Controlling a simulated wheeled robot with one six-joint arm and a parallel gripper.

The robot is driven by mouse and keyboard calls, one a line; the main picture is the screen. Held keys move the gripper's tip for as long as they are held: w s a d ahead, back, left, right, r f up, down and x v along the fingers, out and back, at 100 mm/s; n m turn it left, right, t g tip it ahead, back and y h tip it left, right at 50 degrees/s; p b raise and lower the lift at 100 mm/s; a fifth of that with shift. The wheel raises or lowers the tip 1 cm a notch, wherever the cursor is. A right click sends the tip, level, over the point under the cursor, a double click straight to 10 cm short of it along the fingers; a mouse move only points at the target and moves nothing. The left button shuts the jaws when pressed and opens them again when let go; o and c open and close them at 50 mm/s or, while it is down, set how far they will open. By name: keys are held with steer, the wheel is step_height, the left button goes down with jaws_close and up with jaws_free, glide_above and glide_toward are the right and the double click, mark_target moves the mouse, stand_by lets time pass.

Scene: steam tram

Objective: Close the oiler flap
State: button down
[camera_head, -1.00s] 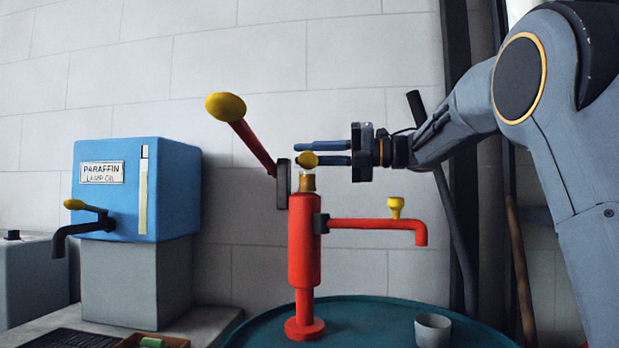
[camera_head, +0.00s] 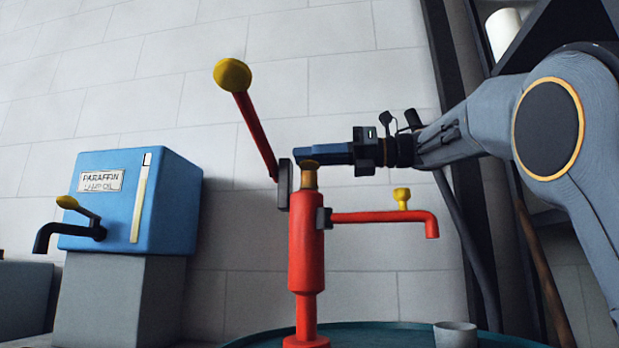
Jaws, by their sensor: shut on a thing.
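A red hand pump (camera_head: 306,240) stands upright on a round teal top. A short brass oiler neck (camera_head: 310,179) rises from its upper end, with the small yellow-brass oiler flap (camera_head: 310,163) at the top of the neck. My gripper (camera_head: 302,154) reaches in from the right, its blue fingers level and close together at the flap. It is shut on the flap, which partly covers the fingertips. The exact contact is hidden, and I cannot tell the flap's angle clearly.
The pump's red lever with a yellow knob (camera_head: 232,75) slants up left of my fingertips. A red spout with a yellow tap (camera_head: 402,198) lies below my gripper. A blue paraffin tank (camera_head: 165,205) stands left; a grey cup (camera_head: 455,335) is at lower right.

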steer(key=shift+s+f+n+b, duration=0.15)
steer(key=shift+f+n+b, duration=0.25)
steer(key=shift+n+b, duration=0.95)
steer(key=shift+s+b, duration=0.1)
steer(key=shift+b, duration=0.3)
steer(key=c, duration=1.7)
jaws_free()
steer(key=d, duration=0.2)
steer(key=s+d+p, duration=0.1)
steer(key=d, duration=0.4)
steer(key=shift+s+d+p, duration=0.2)
steer(key=shift+d+p, duration=0.15)
steer(key=shift+s, duration=0.1)
